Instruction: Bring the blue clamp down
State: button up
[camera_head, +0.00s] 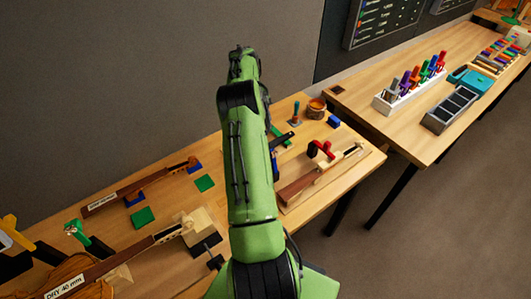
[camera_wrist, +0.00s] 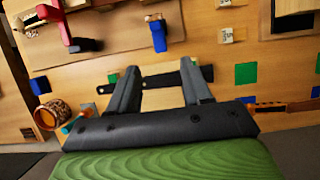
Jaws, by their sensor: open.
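In the wrist view a blue clamp (camera_wrist: 158,36) stands on the wooden bench beyond my fingertips, near the top middle. In the head view only a blue sliver beside my arm may be this clamp; my arm hides the rest. My gripper (camera_wrist: 159,70) is open, its two dark fingers spread and nothing held. A black bar with holes (camera_wrist: 160,80) lies on the bench below and between the fingers, with a green block (camera_wrist: 188,70) by the right finger. The blue clamp is apart from the fingers.
A red clamp (camera_head: 320,150) stands on a violin neck (camera_head: 308,184) at the bench's right; it also shows in the wrist view (camera_wrist: 64,26). A round pot (camera_head: 316,107) sits near the back edge. On the other table, a white rack (camera_head: 400,100) holds coloured clamps.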

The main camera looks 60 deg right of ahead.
jog(key=x, duration=1)
jog(key=shift+s+p, duration=0.1)
jog(key=shift+p, duration=0.25)
grip_shut()
